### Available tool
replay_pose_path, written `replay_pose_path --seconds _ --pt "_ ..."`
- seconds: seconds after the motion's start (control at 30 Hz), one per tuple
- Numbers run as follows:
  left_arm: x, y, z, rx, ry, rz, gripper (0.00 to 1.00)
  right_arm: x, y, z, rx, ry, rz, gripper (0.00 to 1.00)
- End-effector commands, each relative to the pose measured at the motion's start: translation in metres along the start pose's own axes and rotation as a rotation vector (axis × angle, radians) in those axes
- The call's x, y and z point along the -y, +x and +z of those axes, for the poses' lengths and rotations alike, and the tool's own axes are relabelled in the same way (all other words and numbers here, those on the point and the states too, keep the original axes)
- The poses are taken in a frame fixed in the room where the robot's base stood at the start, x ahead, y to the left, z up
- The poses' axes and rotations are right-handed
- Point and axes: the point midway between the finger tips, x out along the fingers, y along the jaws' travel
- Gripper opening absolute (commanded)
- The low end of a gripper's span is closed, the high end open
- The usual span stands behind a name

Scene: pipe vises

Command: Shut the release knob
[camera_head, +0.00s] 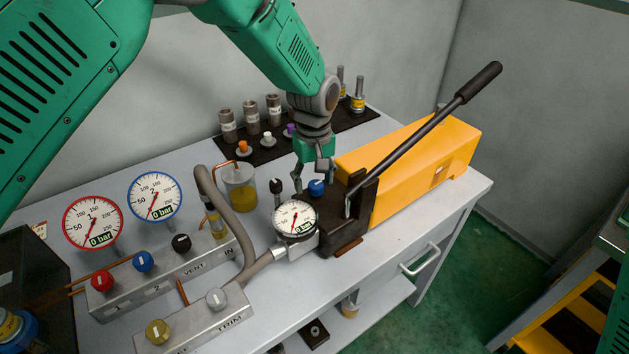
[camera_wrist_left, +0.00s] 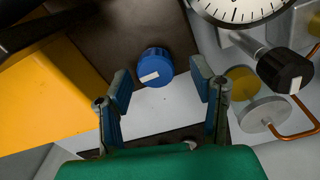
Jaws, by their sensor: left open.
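A blue knob (camera_head: 316,187) with a white mark sits on the dark block of the yellow hand pump (camera_head: 425,165); it appears to be the release knob. In the left wrist view the blue knob (camera_wrist_left: 155,67) shows clearly, its white mark slanting a little. My left gripper (camera_head: 312,178) is above the knob, pointing down. In the left wrist view its two fingers (camera_wrist_left: 160,88) are open, one to each side of the knob and apart from it. Nothing is held. My right gripper is not in view.
A black pump lever (camera_head: 425,125) slants up right of my gripper. A pump gauge (camera_head: 295,219) and a black knob (camera_head: 276,186) stand close by on the left. A valve manifold (camera_head: 165,270) with coloured knobs and two gauges is further left. Fittings stand on a dark mat (camera_head: 350,123) behind.

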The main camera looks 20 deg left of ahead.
Motion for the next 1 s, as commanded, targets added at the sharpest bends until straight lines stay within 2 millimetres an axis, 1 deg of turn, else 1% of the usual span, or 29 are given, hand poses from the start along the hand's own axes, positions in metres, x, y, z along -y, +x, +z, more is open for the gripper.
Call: replay_pose_path --seconds 0.13,0.4,0.43,0.47,0.5,0.57,0.83,1.0 --pt "-0.0010 0.0098 -0.0002 0.001 0.000 -0.001 0.51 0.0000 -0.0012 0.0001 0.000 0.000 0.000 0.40" --pt "-0.0008 0.0113 -0.0006 0.000 0.000 0.000 0.51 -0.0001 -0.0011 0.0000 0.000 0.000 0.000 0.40" --pt "-0.0007 0.0112 -0.0005 0.000 0.000 0.000 0.47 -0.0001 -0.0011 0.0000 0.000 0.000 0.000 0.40" --pt "-0.0006 0.0112 -0.0005 0.000 0.000 0.000 0.37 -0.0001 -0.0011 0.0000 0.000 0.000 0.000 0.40" --pt "-0.0004 0.0111 -0.0005 0.000 0.000 0.000 0.23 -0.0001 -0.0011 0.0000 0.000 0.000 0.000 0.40" --pt "-0.0003 0.0111 -0.0008 0.000 0.000 0.001 0.02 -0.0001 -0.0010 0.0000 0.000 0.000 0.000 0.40" --pt "-0.0014 0.0104 -0.0024 -0.003 0.007 0.001 0.02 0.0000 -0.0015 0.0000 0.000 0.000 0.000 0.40" --pt "-0.0016 0.0097 -0.0034 -0.004 0.049 0.002 0.02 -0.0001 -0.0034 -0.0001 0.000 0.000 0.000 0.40"
